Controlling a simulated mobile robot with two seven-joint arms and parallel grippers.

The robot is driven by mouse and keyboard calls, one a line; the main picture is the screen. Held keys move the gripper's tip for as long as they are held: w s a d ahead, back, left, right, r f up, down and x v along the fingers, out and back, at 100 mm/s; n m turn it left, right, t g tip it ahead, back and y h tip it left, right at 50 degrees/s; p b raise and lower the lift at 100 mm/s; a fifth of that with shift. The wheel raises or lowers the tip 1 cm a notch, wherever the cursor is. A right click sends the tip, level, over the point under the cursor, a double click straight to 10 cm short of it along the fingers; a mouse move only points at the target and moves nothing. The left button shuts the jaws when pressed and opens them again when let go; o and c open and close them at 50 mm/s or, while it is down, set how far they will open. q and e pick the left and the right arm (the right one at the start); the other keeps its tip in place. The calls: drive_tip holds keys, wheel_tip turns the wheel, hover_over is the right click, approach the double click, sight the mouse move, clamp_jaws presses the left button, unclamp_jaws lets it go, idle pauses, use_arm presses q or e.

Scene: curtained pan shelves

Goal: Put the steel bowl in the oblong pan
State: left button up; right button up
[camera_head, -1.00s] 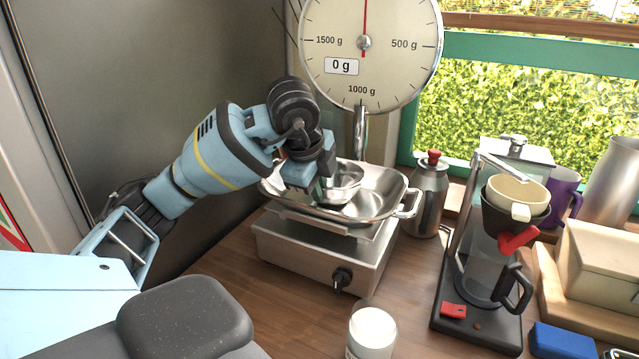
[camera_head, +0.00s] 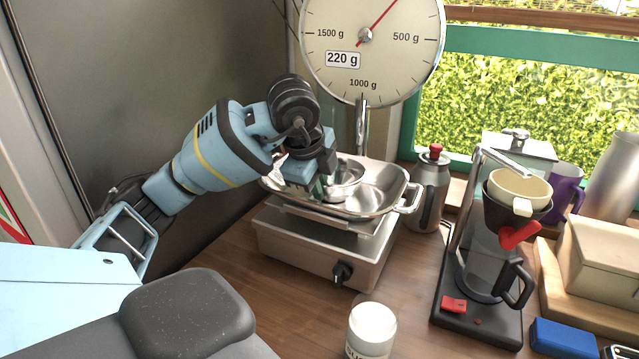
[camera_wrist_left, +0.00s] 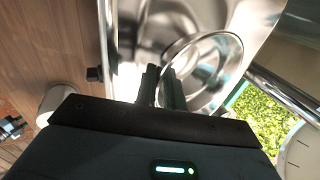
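The steel bowl (camera_head: 345,174) sits in the left part of the oblong pan (camera_head: 385,208), a shiny metal pan with loop handles on top of the scale. My left gripper (camera_head: 322,180) is over the bowl's near left side and hides part of it. In the left wrist view the fingers (camera_wrist_left: 160,84) stand at the rim of the bowl (camera_wrist_left: 208,72), slightly apart, with the oblong pan (camera_wrist_left: 126,52) beneath. The fingers look open a little, still close around the rim. My right gripper is not in view.
The scale (camera_head: 318,250) carries the pan; its dial (camera_head: 400,65) reads 220 g. To the right stand a steel flask with a red knob (camera_head: 430,190) and a coffee maker (camera_head: 490,300). A white jar (camera_head: 371,330) stands in front. Wooden counter is clear left of the jar.

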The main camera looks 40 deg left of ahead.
use_arm(q)
drive_tip(key=o, duration=0.5)
drive_tip(key=shift+c, duration=0.2)
